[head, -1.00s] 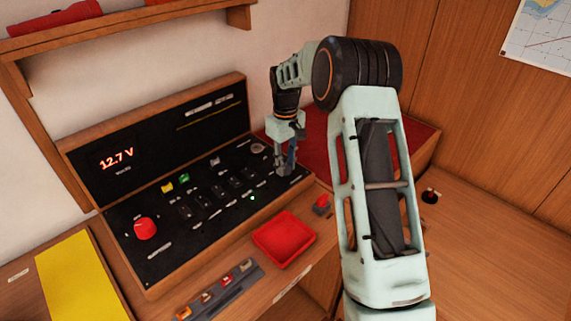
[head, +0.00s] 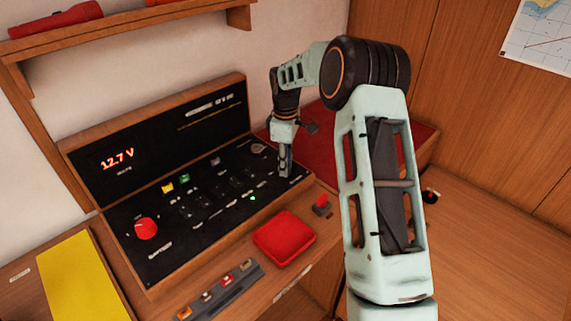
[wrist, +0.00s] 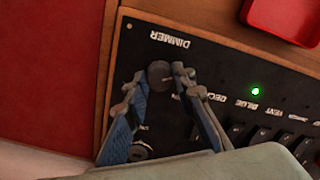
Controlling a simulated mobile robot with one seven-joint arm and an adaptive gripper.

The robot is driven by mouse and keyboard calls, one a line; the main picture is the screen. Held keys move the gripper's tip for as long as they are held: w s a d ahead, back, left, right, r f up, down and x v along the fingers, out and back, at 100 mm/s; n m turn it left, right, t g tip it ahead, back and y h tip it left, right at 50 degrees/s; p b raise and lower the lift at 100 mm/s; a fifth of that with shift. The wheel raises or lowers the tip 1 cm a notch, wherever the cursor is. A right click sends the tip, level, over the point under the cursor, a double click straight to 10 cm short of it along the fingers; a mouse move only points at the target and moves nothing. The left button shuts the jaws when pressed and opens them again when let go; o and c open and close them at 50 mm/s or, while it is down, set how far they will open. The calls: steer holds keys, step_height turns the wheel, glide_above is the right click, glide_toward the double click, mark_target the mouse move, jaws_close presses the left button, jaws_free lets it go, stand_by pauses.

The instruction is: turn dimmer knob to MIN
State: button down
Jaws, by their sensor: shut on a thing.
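The dimmer knob (wrist: 160,73) is a small dark round knob below the printed DIMMER label in the wrist view. My gripper (wrist: 158,80) has its two blue-grey fingers on either side of the knob and is shut on it. In the head view my gripper (head: 285,172) points down at the right end of the black panel (head: 180,238) and hides the knob. I cannot make out the knob's pointer or a MIN mark.
A row of dark switches (wrist: 262,135) and a lit green light (wrist: 256,91) lie beside the gripper. A red tray (head: 284,238) sits on the wooden desk in front. A red knob (head: 146,229) stands at the panel's left, below a 12.7 V display (head: 117,159).

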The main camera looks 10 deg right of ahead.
stand_by(0.3)
steer(key=c, duration=1.6)
jaws_free()
step_height(320, 180, up, 12)
